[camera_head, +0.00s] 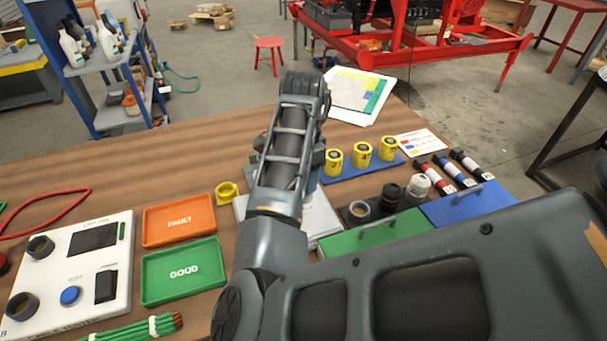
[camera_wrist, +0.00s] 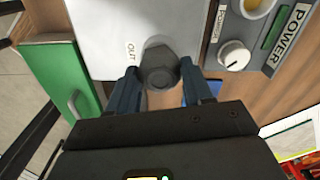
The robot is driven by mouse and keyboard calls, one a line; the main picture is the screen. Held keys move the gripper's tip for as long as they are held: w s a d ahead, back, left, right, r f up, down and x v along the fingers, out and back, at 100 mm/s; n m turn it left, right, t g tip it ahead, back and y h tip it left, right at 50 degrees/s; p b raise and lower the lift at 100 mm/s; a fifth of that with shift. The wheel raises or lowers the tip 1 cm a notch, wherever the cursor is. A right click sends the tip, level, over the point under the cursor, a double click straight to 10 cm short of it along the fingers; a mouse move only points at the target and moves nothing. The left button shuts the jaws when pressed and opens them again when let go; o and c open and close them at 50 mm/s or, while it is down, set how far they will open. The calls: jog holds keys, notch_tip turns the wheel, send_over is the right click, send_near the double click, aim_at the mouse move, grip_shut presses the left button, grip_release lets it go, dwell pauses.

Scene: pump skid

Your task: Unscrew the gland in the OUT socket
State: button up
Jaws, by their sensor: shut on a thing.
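The gland (camera_wrist: 160,68) is a dark grey hexagonal part in the wrist view. It stands at the edge of a white housing (camera_wrist: 105,30), beside the printed OUT label. My gripper (camera_wrist: 160,84) has one blue-grey finger on each side of the gland and is shut on it. The socket under the gland is hidden. In the head view my own arm covers the gripper and the gland, and only part of the white housing (camera_head: 320,217) shows beside the arm.
A power panel with a white knob (camera_wrist: 234,55) is close on the right in the wrist view. A green lid with a handle (camera_wrist: 62,85) is on the left. In the head view, yellow parts (camera_head: 361,152) stand on a blue tray, with orange (camera_head: 178,238) and green (camera_head: 160,290) trays at left.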

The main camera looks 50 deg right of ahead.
jog(key=shift+c, duration=1.3)
jog(key=shift+r+n+p, duration=0.1)
jog(key=shift+n+p, duration=0.9)
jog(key=shift+n, duration=0.1)
jog(key=shift+s+n, duration=0.1)
jog(key=shift+n, duration=3.4)
jog(key=o, duration=1.1)
